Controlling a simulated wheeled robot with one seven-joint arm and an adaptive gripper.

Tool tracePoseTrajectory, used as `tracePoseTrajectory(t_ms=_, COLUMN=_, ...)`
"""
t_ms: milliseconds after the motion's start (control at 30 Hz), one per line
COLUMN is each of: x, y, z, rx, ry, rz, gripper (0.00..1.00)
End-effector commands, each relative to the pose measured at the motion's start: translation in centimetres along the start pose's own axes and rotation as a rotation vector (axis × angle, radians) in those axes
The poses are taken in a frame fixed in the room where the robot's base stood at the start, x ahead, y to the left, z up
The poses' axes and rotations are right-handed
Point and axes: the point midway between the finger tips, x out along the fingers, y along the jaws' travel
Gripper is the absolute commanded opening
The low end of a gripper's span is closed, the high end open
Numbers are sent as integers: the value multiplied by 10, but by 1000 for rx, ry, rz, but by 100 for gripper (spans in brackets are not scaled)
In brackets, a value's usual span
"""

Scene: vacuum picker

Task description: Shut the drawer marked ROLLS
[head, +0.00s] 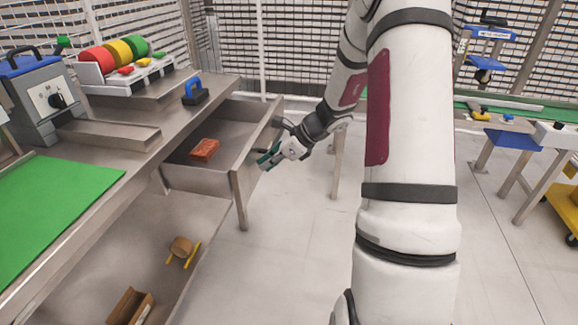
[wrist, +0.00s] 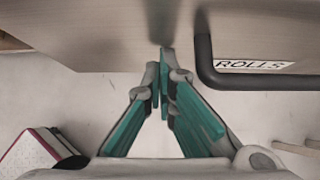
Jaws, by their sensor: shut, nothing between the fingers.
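The metal drawer (head: 224,178) under the workbench stands pulled out, with a reddish-brown block (head: 204,149) lying inside. In the wrist view its front panel (wrist: 110,40) fills the top, with a black bar handle (wrist: 207,65) and a label reading ROLLS (wrist: 250,64) beside the handle. My gripper (head: 265,162) is at the outer face of the drawer front, near the handle. In the wrist view the teal fingers of my gripper (wrist: 166,55) are shut with nothing between them, their tips close to the panel, left of the handle. I cannot tell whether they touch it.
The workbench holds a green mat (head: 60,200), a blue-handled black tool (head: 195,92) and a rack of coloured rolls (head: 118,55). A lower shelf (head: 225,222) carries a brown roll (head: 181,246) and an open box (head: 130,306). Floor (head: 290,230) beside the drawer is clear.

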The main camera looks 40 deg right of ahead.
Motion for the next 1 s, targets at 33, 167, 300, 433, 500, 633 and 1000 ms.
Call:
tracePoseTrajectory(t_ms=33, x=12, y=1, z=12, rx=-5, ry=-1, rz=4, gripper=0)
tracePoseTrajectory(t_ms=167, x=38, y=2, z=38, rx=-5, ry=-2, rz=5, gripper=0)
tracePoseTrajectory(t_ms=300, x=65, y=2, z=66, rx=-4, ry=-2, rz=4, gripper=0)
tracePoseTrajectory(t_ms=433, x=89, y=2, z=90, rx=-4, ry=-2, rz=4, gripper=0)
tracePoseTrajectory(t_ms=500, x=101, y=1, z=102, rx=-3, ry=-1, rz=3, gripper=0)
tracePoseTrajectory(t_ms=633, x=120, y=1, z=122, rx=-3, ry=-1, rz=1, gripper=0)
tracePoseTrajectory(t_ms=1000, x=150, y=0, z=151, rx=-1, ry=-1, rz=-1, gripper=0)
